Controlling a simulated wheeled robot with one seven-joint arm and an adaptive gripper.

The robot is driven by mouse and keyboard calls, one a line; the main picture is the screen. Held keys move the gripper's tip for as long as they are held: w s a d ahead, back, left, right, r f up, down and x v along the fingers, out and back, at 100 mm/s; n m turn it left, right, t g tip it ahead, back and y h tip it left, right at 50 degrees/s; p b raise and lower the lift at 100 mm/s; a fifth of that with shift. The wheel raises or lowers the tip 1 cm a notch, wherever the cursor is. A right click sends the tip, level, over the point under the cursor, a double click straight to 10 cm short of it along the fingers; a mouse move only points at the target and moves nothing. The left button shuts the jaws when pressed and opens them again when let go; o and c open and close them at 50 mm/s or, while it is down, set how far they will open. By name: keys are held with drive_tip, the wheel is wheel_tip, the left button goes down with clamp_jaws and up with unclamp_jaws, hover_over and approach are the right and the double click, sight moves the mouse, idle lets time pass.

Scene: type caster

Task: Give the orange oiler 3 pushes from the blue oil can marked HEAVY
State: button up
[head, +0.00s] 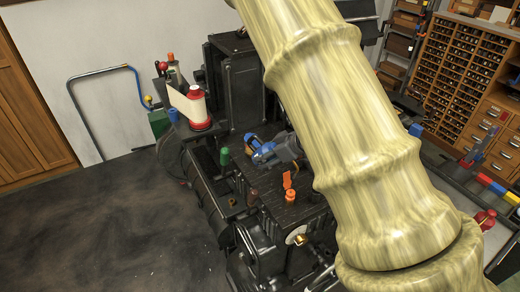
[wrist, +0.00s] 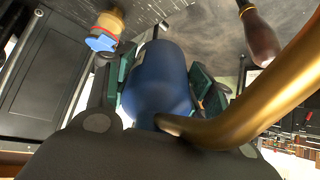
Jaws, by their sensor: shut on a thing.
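My gripper (wrist: 163,84) is shut on a blue oil can (wrist: 155,75), with a dark green pad on each side of its body. A thick gold tube (wrist: 265,98) runs from near the can to the right in the wrist view. In the head view the blue can (head: 258,148) is at the end of my gripper (head: 280,149), over the black machine. No HEAVY mark is readable. The orange oiler (head: 290,192) stands upright on the machine's dark top, nearer the camera and to the right of the can. I cannot tell the can's exact tilt or height.
The black machine (head: 232,85) fills the middle. A green-topped thing (head: 224,157) stands left of my gripper, and a red-and-white spool (head: 196,105) behind it. A brass part (head: 298,238) is in front of the oiler. A red can (head: 485,219) stands far right. Open floor (head: 90,230) is at left.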

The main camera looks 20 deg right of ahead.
drive_tip(key=shift+s+r, duration=0.1)
drive_tip(key=shift+r, duration=0.05)
drive_tip(key=shift+a+r, duration=0.1)
drive_tip(key=shift+a, duration=0.05)
drive_tip(key=shift+w+a, duration=0.2)
drive_tip(key=shift+s+d+p, duration=0.15)
drive_tip(key=shift+s+p, duration=0.05)
drive_tip(key=shift+p, duration=0.35)
wheel_tip(320, 180, down, 6)
drive_tip(key=b, duration=0.2)
drive_tip(key=shift+b, duration=0.4)
drive_tip(key=shift+f, duration=1)
idle(0.9)
drive_tip(key=shift+r, duration=0.15)
drive_tip(key=shift+r+p, duration=0.85)
drive_tip(key=shift+r, duration=0.15)
